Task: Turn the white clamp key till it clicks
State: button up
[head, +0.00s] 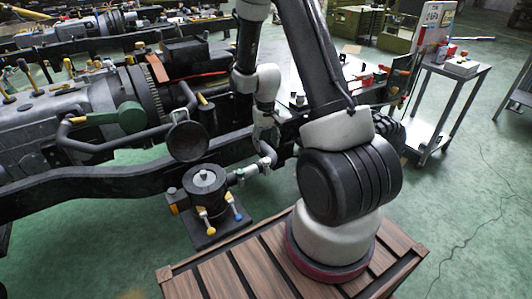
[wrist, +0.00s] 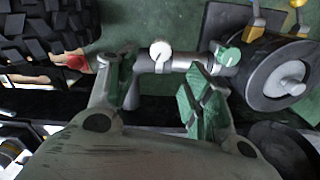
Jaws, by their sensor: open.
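The white clamp key (wrist: 160,50) is a small round-headed key on top of a grey pipe (wrist: 178,66) in the wrist view. My gripper (wrist: 160,68) is open, with one finger to the left of the key and one with green pads to the right. The key shows between and just beyond the fingertips, and I see no contact with it. A green key (wrist: 228,56) sits farther right on the pipe, and a red one (wrist: 77,62) at its left end. In the head view my gripper (head: 262,160) hangs at the pipe and the white key cannot be made out.
A dark round housing (head: 205,185) with yellow and blue levers stands at the pipe's end. A black chassis rail (head: 100,185) runs behind it, with a black dish (head: 187,141) above. A knobby tyre (wrist: 45,30) is close at left in the wrist view.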

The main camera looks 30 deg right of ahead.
notch_tip(320, 180, up, 4)
jog(key=shift+r, duration=0.1)
dwell(0.5)
jog(key=s+a+r+n+t, duration=0.1)
jog(key=s+a+r+t, duration=0.1)
jog(key=s+r, duration=1)
jog(key=s+a+r+n+t, duration=0.1)
jog(key=s+a+r+t, duration=0.1)
jog(key=s+r, duration=1)
notch_tip(320, 180, up, 4)
jog(key=shift+s+a+r, duration=0.1)
jog(key=shift+s+a, duration=0.1)
jog(key=shift+a, duration=0.3)
